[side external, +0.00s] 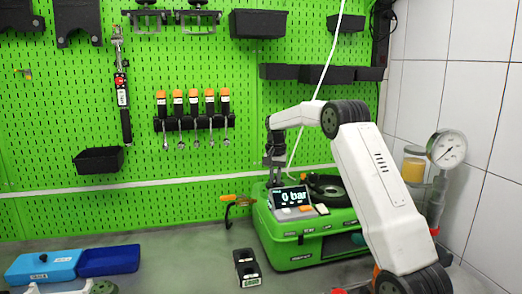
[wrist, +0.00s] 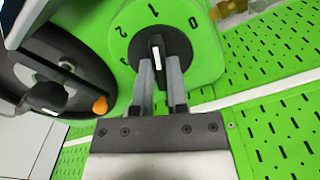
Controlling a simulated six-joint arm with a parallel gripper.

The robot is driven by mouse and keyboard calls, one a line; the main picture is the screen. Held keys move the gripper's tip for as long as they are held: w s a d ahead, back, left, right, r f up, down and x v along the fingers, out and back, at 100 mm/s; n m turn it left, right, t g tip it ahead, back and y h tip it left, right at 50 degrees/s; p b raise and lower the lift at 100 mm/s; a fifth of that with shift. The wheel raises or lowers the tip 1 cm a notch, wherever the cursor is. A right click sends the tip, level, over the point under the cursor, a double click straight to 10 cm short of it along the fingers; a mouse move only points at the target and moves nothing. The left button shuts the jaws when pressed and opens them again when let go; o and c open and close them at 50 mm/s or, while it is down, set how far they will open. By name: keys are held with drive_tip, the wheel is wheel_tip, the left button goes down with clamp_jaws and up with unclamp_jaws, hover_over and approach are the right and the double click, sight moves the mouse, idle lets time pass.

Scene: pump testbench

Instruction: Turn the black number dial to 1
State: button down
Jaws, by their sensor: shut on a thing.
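The black number dial (wrist: 178,42) is on the green face of the pump unit in the wrist view. The numbers 0, 1, 2 and a partly hidden 3 run around it. Its raised grip bar with a white mark (wrist: 156,54) points up, roughly at the 1. My gripper (wrist: 159,68) is shut on this bar, one grey finger on each side. In the side view my gripper (side external: 274,178) reaches down at the back left of the green pump unit (side external: 290,247); the dial is hidden there. The unit's display (side external: 291,196) reads 0 bar.
A black round part (wrist: 60,70) with an orange-tipped lever lies left of the dial. In the side view a pressure gauge (side external: 447,149) stands right, a blue box (side external: 108,261) and a black block (side external: 246,268) lie on the bench. The green pegboard (side external: 60,110) is behind.

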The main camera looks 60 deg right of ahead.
sight(275, 179)
drive_tip(key=c, duration=0.6)
unclamp_jaws()
drive_tip(key=shift+c, duration=0.2)
drive_tip(key=shift+r, duration=0.1)
drive_tip(key=shift+r, duration=3.85)
